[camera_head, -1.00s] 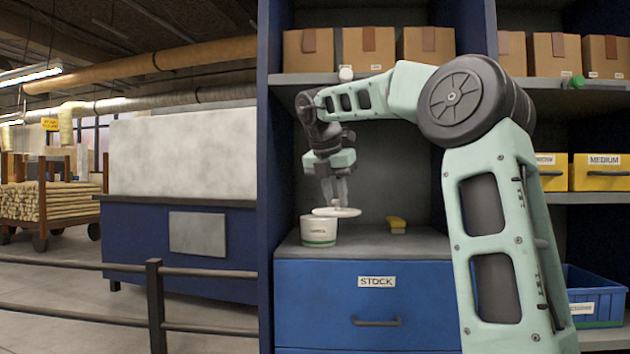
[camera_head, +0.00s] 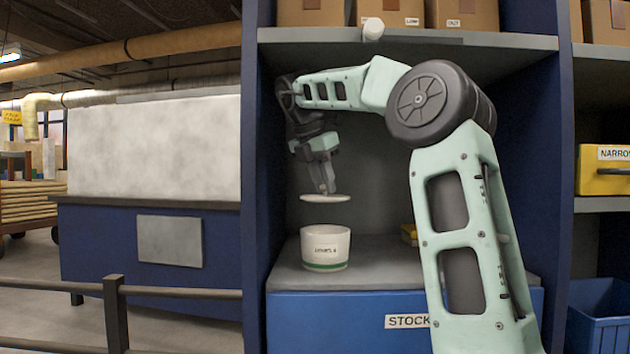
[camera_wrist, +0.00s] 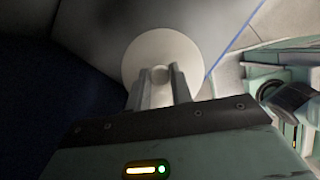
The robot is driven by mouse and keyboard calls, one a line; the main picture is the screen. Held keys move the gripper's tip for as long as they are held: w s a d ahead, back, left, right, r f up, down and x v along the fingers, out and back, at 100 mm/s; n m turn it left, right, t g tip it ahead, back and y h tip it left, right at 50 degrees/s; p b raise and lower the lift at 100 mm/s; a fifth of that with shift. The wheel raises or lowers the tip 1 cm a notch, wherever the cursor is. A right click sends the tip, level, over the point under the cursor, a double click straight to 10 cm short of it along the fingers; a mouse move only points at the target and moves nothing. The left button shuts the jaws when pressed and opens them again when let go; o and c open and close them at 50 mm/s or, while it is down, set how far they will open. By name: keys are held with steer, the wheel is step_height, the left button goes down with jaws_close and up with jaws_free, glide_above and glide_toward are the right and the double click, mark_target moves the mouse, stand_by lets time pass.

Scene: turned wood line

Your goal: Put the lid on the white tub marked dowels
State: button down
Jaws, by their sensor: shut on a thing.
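The white tub (camera_head: 325,249) with a green band and a dark printed label stands upright on the grey counter in the head view. My gripper (camera_head: 326,191) is shut on a flat, round, pale lid (camera_head: 325,198). The lid is roughly level and hangs above the tub, with a clear gap between them. In the wrist view the lid (camera_wrist: 163,55) shows as a pale disc, with my gripper (camera_wrist: 160,78) closed on a small knob at its middle. The tub is not visible in the wrist view, and its inside cannot be seen.
The tub stands on the counter (camera_head: 385,272) above a blue drawer marked stock (camera_head: 350,320). A yellow object (camera_head: 409,234) lies at the back right, partly behind my arm. A shelf (camera_head: 420,40) with boxes is overhead. Blue side walls (camera_head: 255,180) bound the bay.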

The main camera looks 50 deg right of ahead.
mark_target(320, 197)
steer(key=shift+w+d+f, duration=0.1)
steer(key=shift+w+f, duration=0.05)
steer(key=shift+w, duration=0.05)
step_height(320, 197, down, 6)
steer(key=b, duration=0.5)
steer(key=shift+b, duration=0.4)
steer(key=shift+d+f, duration=0.1)
steer(key=shift+f, duration=0.1)
stand_by(2.0)
steer(key=shift+s, duration=0.1)
steer(key=c, duration=0.7)
jaws_free()
steer(key=shift+r, duration=0.15)
